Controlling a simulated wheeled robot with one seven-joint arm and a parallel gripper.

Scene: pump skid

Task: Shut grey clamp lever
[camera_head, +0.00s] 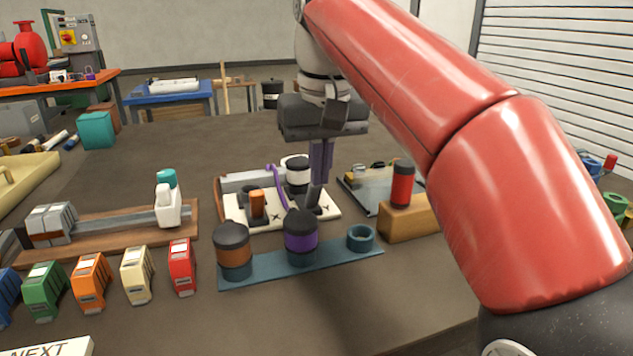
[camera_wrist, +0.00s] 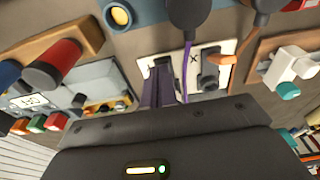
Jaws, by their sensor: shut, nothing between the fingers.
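A pale plate (camera_head: 285,222) in the middle of the table carries two small clamps. The grey clamp lever (camera_head: 313,196) is dark and stands roughly upright at the plate's right side, just below my gripper. The orange-handled clamp (camera_head: 257,205) is on the left side of the same plate. My gripper (camera_head: 320,180) points down with its fingers together and empty, at or just above the grey lever. In the wrist view the fingers (camera_wrist: 163,92) cover part of the grey clamp (camera_wrist: 163,64), so I cannot tell whether they touch it.
In front is a teal rack (camera_head: 300,262) with dark-capped connectors. A red cylinder (camera_head: 402,185) on a wooden block (camera_head: 408,220) stands to the right.

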